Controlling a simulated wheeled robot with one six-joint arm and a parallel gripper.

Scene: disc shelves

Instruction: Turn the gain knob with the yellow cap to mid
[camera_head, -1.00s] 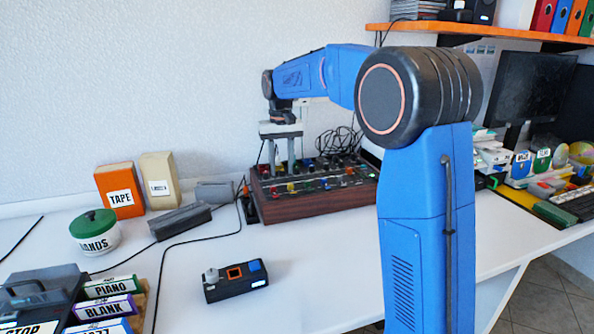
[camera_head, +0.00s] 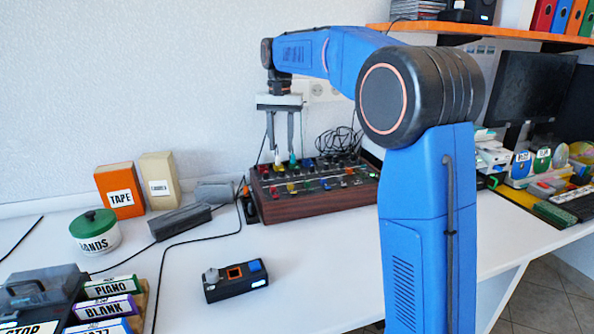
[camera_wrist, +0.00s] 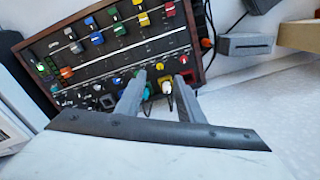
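The mixer (camera_head: 310,208), a dark panel with wooden sides, stands at the back of the desk and also fills the upper left of the wrist view (camera_wrist: 121,56). It carries rows of coloured knobs and slider caps. A pale, whitish-yellow knob (camera_wrist: 166,87) shows between my fingertips in the wrist view; I cannot tell its exact pointer angle. A teal cap (camera_wrist: 146,93) is close to the left finger. A yellow slider cap (camera_wrist: 144,19) lies farther up the panel. My gripper (camera_head: 281,155) is open and empty, pointing down above the mixer's back row.
A small black box (camera_head: 236,284) with a grey knob lies at the front. Loose cables (camera_head: 338,142) lie behind the mixer. A grey block (camera_head: 180,222), boxes and a green-lidded tin (camera_head: 95,232) stand to the left.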

